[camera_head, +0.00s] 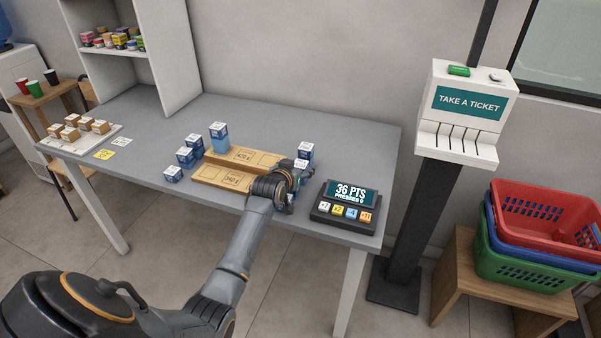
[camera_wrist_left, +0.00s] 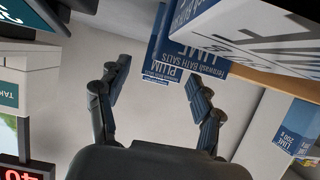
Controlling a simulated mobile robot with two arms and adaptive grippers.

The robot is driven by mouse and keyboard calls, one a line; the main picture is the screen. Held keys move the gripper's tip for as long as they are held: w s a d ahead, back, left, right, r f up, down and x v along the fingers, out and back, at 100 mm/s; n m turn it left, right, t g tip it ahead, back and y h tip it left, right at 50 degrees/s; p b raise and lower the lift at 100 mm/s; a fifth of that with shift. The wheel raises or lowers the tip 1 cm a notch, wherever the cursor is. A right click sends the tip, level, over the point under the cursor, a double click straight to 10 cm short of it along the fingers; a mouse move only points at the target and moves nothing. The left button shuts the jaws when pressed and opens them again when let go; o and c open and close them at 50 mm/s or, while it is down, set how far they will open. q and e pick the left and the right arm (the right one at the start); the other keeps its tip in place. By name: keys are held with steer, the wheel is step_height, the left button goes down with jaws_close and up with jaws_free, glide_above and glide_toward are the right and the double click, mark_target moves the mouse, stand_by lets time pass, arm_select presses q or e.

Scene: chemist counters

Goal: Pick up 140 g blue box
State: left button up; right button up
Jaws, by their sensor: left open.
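Several blue-and-white boxes stand on the grey counter (camera_head: 150,120). I cannot read which one is 140 g. A tall blue box (camera_head: 219,137) stands at the far wooden block's left end, with smaller ones (camera_head: 186,157) to its left and a low one (camera_head: 172,174) in front. Two more boxes (camera_head: 306,151) stand at the right, just behind my left gripper (camera_head: 288,184).
Two long wooden blocks (camera_head: 222,178) with printed weights lie left of my gripper. A keypad display reading 36 PTS (camera_head: 345,205) sits close on its right. A ticket stand (camera_head: 465,105) and stacked baskets (camera_head: 545,225) are farther right. Small brown boxes (camera_head: 72,120) stand at the left.

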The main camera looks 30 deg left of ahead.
arm_select(q)
steer(key=c, duration=1.3)
steer(key=shift+c, duration=0.2)
